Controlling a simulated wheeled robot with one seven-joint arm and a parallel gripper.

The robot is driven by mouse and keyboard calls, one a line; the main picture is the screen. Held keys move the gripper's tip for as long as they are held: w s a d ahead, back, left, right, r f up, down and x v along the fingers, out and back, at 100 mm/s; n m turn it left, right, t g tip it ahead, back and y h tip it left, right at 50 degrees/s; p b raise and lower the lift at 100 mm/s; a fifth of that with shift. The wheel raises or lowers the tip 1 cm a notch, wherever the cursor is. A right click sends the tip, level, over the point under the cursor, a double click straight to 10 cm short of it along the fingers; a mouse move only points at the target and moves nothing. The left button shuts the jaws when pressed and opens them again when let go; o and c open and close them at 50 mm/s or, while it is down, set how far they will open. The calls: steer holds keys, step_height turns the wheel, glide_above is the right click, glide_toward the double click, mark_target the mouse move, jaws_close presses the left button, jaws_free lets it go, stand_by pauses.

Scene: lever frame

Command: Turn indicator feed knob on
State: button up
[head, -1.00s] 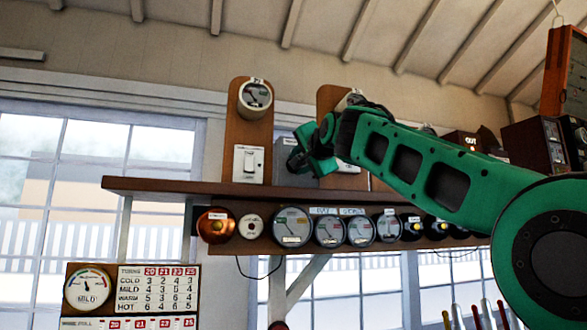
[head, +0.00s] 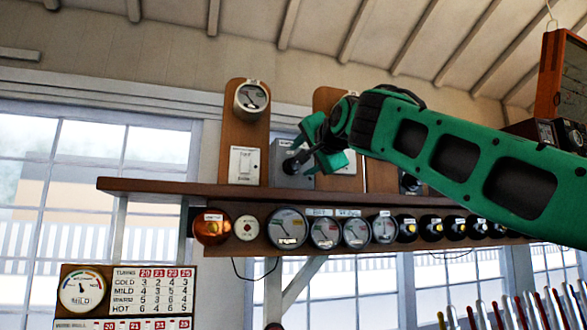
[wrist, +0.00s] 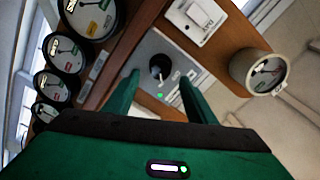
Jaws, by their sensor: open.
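A grey metal box (head: 279,160) stands above the wooden shelf, right of a white switch. A black knob (head: 291,165) shows on its front; I take it for the indicator feed knob. In the wrist view the box's face (wrist: 150,48) carries the round black knob (wrist: 158,68), with a small green mark near it. My gripper (head: 306,144) is at the box, partly covering it in the head view. In the wrist view my gripper (wrist: 158,79) is open, its fingers on either side of the knob in the picture. Contact with the knob cannot be told.
A white switch (head: 244,165) and a round gauge (head: 252,97) are on the board to the left. The shelf edge (head: 180,188) runs below, with several gauges (head: 287,228) and black knobs under it.

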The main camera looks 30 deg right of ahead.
steer(key=shift+v, duration=1.95)
steer(key=shift+f, duration=0.1)
steer(key=s+d+f+n+g+y, duration=0.15)
steer(key=f+g, duration=0.25)
steer(key=f, duration=1.3)
steer(key=s+d+f+n+g, duration=0.1)
steer(key=d+f+n+g, duration=0.2)
steer(key=f, duration=1.4)
steer(key=s+a+f+n+g+y, duration=0.2)
steer(key=s+f+g, duration=0.3)
steer(key=s+f, duration=0.6)
steer(key=s+a+f+n+g+y, duration=0.1)
steer(key=s+a+f+g, duration=0.4)
steer(key=s+f, duration=0.7)
step_height(320, 180, down, 8)
steer(key=shift+s+f+n+g+y, duration=0.25)
steer(key=shift+n+g+y, duration=0.1)
steer(key=shift+n, duration=0.4)
